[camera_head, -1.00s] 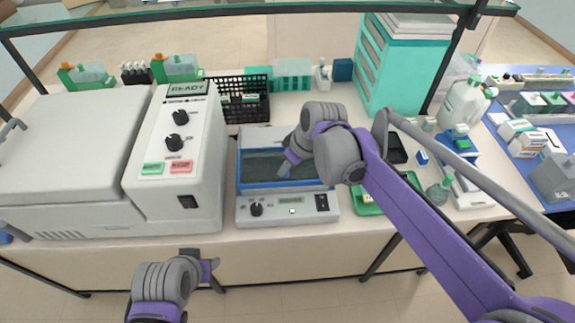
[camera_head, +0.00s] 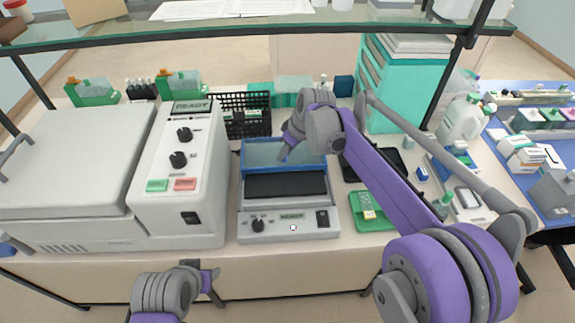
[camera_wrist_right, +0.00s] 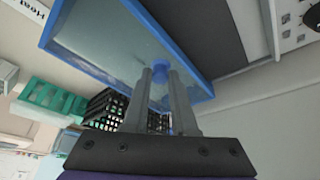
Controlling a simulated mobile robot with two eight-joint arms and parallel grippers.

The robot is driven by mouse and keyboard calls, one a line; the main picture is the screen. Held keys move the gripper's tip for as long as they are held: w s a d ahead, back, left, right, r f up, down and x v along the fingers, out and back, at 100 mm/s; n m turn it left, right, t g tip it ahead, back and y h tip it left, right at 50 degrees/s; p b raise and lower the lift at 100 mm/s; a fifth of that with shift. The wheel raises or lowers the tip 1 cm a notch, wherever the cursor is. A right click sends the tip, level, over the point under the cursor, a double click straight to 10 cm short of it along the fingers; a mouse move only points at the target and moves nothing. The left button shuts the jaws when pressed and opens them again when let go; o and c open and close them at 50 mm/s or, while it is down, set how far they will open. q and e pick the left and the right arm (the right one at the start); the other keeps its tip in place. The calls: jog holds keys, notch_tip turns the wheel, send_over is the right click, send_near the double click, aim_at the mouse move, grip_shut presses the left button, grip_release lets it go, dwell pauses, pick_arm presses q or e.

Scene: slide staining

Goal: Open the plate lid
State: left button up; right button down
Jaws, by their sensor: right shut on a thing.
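The plate lid (camera_head: 262,154), a clear panel in a blue frame, stands raised and tilted at the back of the grey hot plate unit (camera_head: 290,228). The dark plate (camera_head: 287,186) lies uncovered in front of it. My right gripper (camera_head: 284,152) is at the lid's right part. In the right wrist view the lid (camera_wrist_right: 110,45) fills the upper left, and the fingers (camera_wrist_right: 160,98) are shut on its blue knob (camera_wrist_right: 160,73). My left gripper (camera_head: 205,280) hangs in front of the bench, away from the lid; its fingers are too unclear to read.
A large white machine with a READY display (camera_head: 190,107) stands left of the hot plate. A black basket (camera_head: 243,118) is behind it. A green tray (camera_head: 367,212) lies to the right. A glass shelf (camera_head: 250,32) spans above.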

jog(key=shift+w, duration=0.95)
jog(key=shift+s, duration=0.1)
jog(key=c, duration=0.7)
grip_release()
jog(key=v, duration=1.1)
jog(key=shift+f, duration=0.1)
